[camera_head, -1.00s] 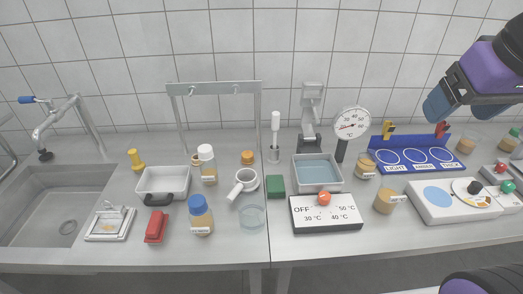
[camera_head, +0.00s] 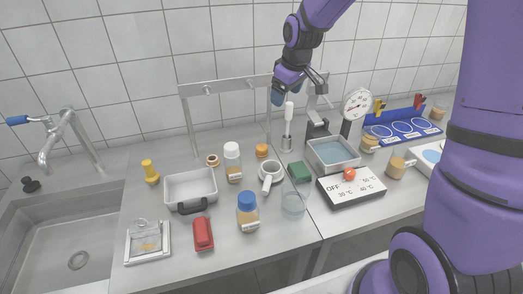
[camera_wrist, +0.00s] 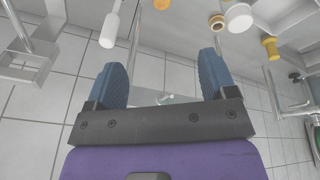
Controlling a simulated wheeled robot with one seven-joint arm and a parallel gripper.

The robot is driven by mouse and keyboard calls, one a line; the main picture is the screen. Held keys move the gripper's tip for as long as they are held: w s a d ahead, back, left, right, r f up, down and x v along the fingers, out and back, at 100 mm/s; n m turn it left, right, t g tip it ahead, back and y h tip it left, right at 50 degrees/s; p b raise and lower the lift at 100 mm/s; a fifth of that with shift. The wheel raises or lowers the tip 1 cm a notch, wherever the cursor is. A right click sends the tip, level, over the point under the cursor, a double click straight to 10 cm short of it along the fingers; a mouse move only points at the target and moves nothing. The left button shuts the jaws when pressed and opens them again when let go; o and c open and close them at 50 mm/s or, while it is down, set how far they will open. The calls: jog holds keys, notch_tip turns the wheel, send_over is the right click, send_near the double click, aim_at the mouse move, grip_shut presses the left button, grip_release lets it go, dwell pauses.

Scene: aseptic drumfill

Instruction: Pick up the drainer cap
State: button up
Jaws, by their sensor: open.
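A small black knobbed piece (camera_head: 30,184), which may be the drainer cap, lies on the sink's rim near the tap at the far left. A small dark shape (camera_wrist: 295,77) at the right edge of the wrist view may be the same piece; it is too small to be sure. The round drain (camera_head: 78,260) shows in the sink floor. My gripper (camera_head: 297,92) hangs in the air at the back, near the metal rack and above the white-handled tool. Its blue fingers are apart and empty in the wrist view (camera_wrist: 161,65). It is far right of the black piece.
The steel sink (camera_head: 110,200) and tap (camera_head: 68,125) stand at the left. The metal rack (camera_head: 225,82) stands along the wall.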

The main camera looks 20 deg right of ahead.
jog(key=n+y, duration=0.2)
send_near(262, 147)
jog(key=shift+g, duration=0.4)
jog(key=x, duration=1)
jog(key=shift+w, duration=0.45)
jog(key=c, duration=1)
